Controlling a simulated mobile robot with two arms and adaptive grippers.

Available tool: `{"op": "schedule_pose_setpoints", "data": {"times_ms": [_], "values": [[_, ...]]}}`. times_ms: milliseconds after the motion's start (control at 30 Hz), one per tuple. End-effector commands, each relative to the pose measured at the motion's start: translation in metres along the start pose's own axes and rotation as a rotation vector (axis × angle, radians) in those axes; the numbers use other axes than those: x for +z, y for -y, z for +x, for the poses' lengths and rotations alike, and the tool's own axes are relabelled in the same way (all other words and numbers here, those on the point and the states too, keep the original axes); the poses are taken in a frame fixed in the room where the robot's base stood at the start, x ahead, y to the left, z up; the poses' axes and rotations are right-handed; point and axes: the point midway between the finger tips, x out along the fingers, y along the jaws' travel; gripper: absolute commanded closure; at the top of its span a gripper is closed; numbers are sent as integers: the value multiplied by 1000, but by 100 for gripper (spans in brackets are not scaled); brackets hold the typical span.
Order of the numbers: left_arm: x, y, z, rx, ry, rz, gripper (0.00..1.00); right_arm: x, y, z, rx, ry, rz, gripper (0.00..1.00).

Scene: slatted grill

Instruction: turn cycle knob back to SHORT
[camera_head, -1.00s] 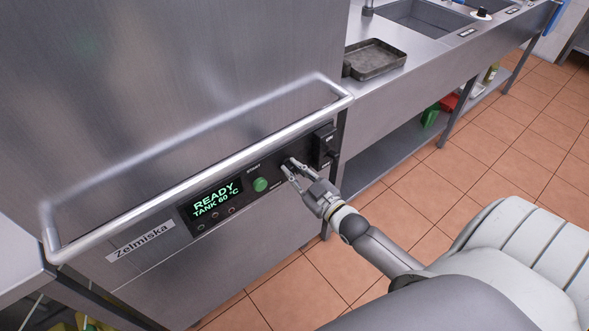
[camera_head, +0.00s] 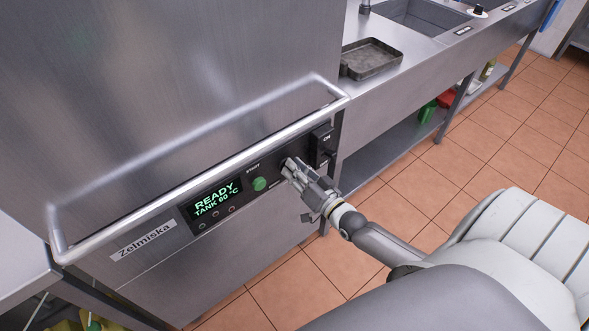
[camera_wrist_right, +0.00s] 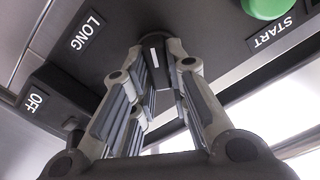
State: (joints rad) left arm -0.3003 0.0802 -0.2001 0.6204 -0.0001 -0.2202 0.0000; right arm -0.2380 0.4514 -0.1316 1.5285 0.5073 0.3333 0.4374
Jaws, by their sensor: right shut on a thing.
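The cycle knob (camera_wrist_right: 157,53) is a small dark knob with a white pointer line on the machine's black control panel. My right gripper (camera_head: 288,167) is at the panel, right of the green START button, with its fingertips shut on the knob. In the right wrist view the fingers (camera_wrist_right: 158,68) stand on either side of the knob. The LONG label (camera_wrist_right: 88,31) shows left of the knob there. No SHORT label is readable in either view. In the head view the gripper covers most of the knob. My left gripper is not in view.
The green START button (camera_head: 259,184) and the lit display (camera_head: 214,199) reading READY, TANK 60 °C are left of the knob. An ON/OFF switch (camera_head: 323,146) is close on the right. A handle bar (camera_head: 205,176) runs in front of the panel. A metal tray (camera_head: 372,58) lies on the counter.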

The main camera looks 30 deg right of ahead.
Motion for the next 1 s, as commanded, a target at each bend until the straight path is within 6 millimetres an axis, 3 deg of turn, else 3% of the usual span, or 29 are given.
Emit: {"op": "schedule_pose_setpoints", "data": {"times_ms": [300,767,800,967,1000], "values": [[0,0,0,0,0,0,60,1,-1,0,1,2,99,100],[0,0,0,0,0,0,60,1,-1,0,1,2,114,100],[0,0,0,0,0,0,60,1,-1,0,1,2,114,83],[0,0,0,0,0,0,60,1,-1,0,1,1,112,62],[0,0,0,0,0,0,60,1,-1,0,1,1,112,62]]}}
